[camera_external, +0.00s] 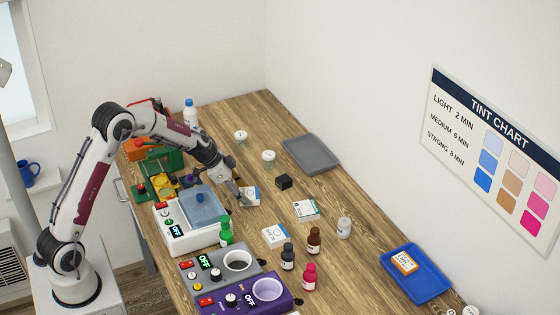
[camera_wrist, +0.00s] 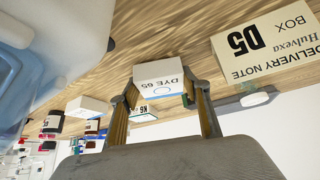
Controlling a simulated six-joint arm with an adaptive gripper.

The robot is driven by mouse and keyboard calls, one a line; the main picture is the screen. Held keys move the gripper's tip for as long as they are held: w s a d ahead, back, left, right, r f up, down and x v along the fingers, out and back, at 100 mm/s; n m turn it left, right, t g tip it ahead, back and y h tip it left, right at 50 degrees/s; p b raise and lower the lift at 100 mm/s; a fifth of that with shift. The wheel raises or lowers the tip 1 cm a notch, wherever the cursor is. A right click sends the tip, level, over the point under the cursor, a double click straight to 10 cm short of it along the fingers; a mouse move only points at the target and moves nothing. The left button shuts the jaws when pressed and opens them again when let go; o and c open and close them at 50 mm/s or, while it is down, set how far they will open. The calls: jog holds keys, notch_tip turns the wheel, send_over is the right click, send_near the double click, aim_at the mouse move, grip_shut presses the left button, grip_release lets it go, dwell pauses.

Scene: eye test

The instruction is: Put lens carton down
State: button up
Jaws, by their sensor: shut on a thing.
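A small white carton with a blue edge, marked "DYE 65" (camera_wrist: 160,76), sits between the two fingers of my gripper (camera_wrist: 163,94) in the wrist view. The fingers press on its two sides. In the external view my gripper (camera_external: 241,197) points down at the wood table, right of the white machine, with the white and blue carton (camera_external: 252,195) at its fingertips. The carton is at or just above the table top; I cannot tell whether it touches. The word "lens" cannot be read on it.
A white machine with a blue lid (camera_external: 203,207) stands close left of my gripper. A grey tray (camera_external: 312,154) is farther back. Bare wood lies between them.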

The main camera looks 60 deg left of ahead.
jog(key=shift+f, duration=0.2)
jog(key=o, duration=1.1)
jog(key=v, duration=1.2)
jog(key=shift+r, duration=0.1)
dwell(0.5)
